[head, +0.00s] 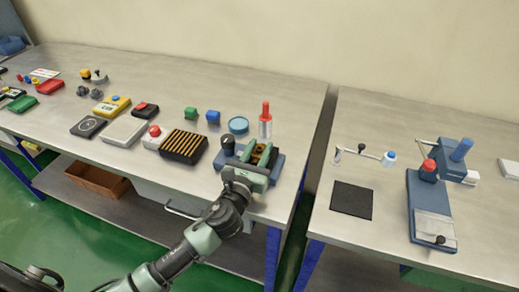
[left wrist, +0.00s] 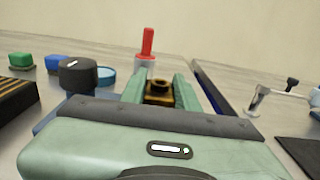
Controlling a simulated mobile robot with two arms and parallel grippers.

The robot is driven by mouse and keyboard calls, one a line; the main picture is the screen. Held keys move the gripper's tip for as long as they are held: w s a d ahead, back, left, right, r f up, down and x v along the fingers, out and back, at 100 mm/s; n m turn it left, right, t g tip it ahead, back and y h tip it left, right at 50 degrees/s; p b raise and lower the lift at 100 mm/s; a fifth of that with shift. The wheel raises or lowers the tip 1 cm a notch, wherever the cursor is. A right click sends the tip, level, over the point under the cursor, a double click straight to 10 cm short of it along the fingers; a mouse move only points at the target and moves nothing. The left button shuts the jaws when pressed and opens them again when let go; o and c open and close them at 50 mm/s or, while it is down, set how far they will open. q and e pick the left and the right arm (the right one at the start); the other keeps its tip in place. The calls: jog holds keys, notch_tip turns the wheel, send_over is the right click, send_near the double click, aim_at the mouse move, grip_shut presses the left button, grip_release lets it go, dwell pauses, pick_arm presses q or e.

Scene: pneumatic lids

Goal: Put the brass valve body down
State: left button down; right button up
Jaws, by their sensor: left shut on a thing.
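The brass valve body (left wrist: 158,92) sits between the two green fingers of my left gripper (left wrist: 160,92) in the left wrist view. In the head view the brass valve body (head: 261,153) shows at the tip of the left gripper (head: 259,158), above or on a blue fixture (head: 278,164) with a black knob (head: 228,142). The gripper is shut on it. I cannot tell whether the valve body touches the fixture, because the gripper hides its lower part. My right gripper is not in view.
A red-topped bottle (head: 265,122) and a blue round dish (head: 238,125) stand just behind. A black slotted tray (head: 184,146) is to the left. A gap separates this bench from the right bench, which holds a black mat (head: 351,200) and a blue press-like device (head: 428,205).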

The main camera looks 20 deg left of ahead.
pick_arm(q)
jog(key=c, duration=1.5)
grip_release()
jog(key=shift+f, duration=0.2)
jog(key=o, duration=0.5)
jog(key=shift+c, duration=0.2)
jog(key=shift+r, duration=0.1)
jog(key=shift+r, duration=0.1)
jog(key=s+b, duration=0.2)
jog(key=s, duration=0.9)
jog(key=shift+s+a, duration=0.1)
jog(key=shift+a, duration=0.05)
jog(key=shift+s, duration=0.4)
